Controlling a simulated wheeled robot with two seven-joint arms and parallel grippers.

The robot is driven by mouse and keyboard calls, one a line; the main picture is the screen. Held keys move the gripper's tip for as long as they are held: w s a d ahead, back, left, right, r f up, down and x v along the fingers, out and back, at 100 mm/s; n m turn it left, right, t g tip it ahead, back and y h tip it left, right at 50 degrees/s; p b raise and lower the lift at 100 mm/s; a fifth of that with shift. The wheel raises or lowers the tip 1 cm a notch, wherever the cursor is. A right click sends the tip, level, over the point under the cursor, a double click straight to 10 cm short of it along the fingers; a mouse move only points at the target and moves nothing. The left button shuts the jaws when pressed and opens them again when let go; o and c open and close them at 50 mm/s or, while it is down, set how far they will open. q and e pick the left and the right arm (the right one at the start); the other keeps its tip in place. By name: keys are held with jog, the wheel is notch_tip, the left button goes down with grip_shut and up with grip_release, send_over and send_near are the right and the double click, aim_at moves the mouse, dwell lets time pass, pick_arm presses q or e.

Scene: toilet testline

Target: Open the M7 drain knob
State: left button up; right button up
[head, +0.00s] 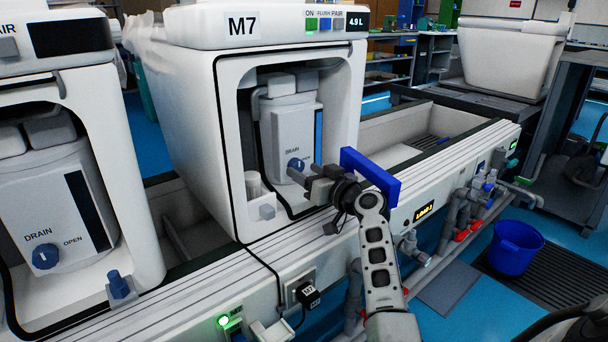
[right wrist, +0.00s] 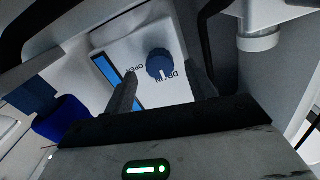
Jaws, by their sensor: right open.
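The M7 drain knob (head: 295,163) is a small blue dial on the white tank inside the M7 unit (head: 180,90), between the words DRAIN and OPEN. My right gripper (head: 301,175) is in front of the tank, close to the knob and partly covering the OPEN label. In the right wrist view, the blue knob (right wrist: 160,64) shows between the two spread fingers of my right gripper (right wrist: 162,76), which is open and empty. Contact between fingers and knob cannot be told. My left gripper is not in view.
The opening's frame (head: 226,130) surrounds the tank closely. A grey cylinder (head: 253,184) stands low inside on the left. A neighbouring unit with its own blue drain knob (head: 45,257) is at left. Pipes (head: 452,215) and a blue bucket (head: 515,246) are at right.

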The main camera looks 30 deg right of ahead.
jog(key=shift+w, duration=0.8)
jog(key=c, duration=1)
